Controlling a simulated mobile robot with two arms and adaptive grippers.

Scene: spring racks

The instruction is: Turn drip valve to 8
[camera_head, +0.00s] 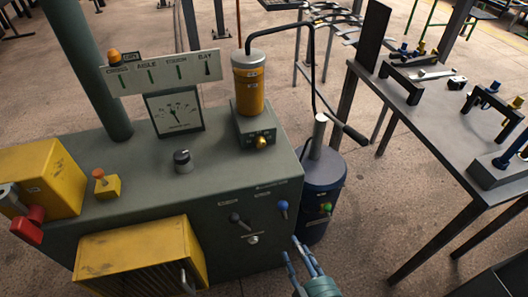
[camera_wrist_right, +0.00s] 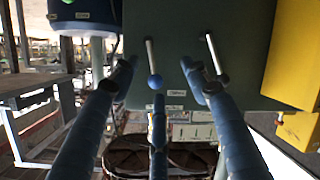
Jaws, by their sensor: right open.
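No part is legibly labelled as the drip valve. A yellow cylinder (camera_head: 249,85) stands on a grey block with a small brass knob (camera_head: 261,142) on its front, at the back right of the green machine cabinet (camera_head: 130,190). A black dial knob (camera_head: 184,160) with a pale mark sits on the cabinet top. My right gripper (camera_head: 298,250) is open and empty, in front of the cabinet's right end, below a blue-ball lever (camera_head: 283,207). In the right wrist view its fingers (camera_wrist_right: 157,90) spread around empty space near the blue-ball lever (camera_wrist_right: 155,80). My left gripper is out of view.
A black-ball lever (camera_head: 236,218) is on the cabinet front. A dark blue canister (camera_head: 322,185) with a hose and a green button stands right of the cabinet. A gauge (camera_head: 174,110) and label board (camera_head: 165,72) rise behind. A table (camera_head: 415,125) holds fixtures at right.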

